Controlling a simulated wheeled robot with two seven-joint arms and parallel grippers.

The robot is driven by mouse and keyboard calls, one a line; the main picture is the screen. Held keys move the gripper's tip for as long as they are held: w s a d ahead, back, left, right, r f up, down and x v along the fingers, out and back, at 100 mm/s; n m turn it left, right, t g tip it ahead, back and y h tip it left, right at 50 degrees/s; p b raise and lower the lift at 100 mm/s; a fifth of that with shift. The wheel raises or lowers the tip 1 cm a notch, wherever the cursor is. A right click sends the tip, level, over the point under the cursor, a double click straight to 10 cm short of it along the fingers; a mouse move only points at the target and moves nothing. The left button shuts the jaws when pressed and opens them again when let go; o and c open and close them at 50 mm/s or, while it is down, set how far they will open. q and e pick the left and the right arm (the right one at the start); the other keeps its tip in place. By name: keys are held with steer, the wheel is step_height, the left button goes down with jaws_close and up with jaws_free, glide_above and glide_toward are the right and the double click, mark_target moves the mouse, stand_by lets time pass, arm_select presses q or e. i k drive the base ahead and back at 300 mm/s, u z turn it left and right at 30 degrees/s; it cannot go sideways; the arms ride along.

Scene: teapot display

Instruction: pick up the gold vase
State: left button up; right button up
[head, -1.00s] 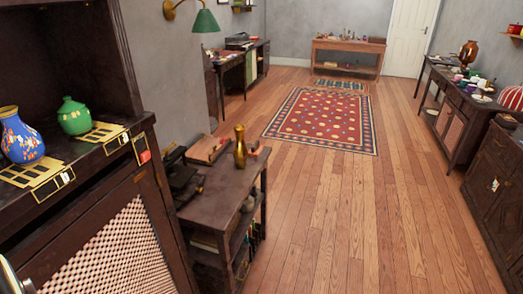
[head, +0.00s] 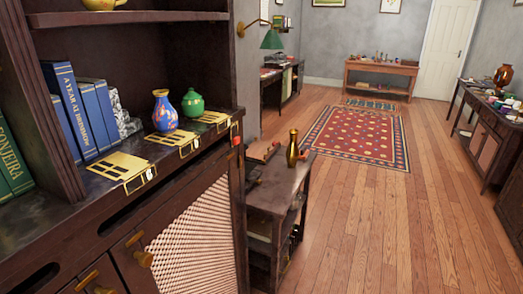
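The gold vase (head: 292,150) stands upright on a small dark side table (head: 272,192) near the middle of the head view. It has a narrow neck and a shiny surface. The side table stands just past the dark cabinet on the left. Neither of my grippers shows in the view.
The dark cabinet (head: 130,215) fills the left. A blue patterned vase (head: 165,112), a green jar (head: 193,103) and books (head: 72,112) stand on its shelf. Wooden floor (head: 390,230) is clear right of the side table. A red rug (head: 355,135) lies beyond. A dark sideboard (head: 482,140) stands right.

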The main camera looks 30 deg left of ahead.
mark_target(292, 153)
steer(key=u, duration=0.65)
steer(key=i, duration=0.55)
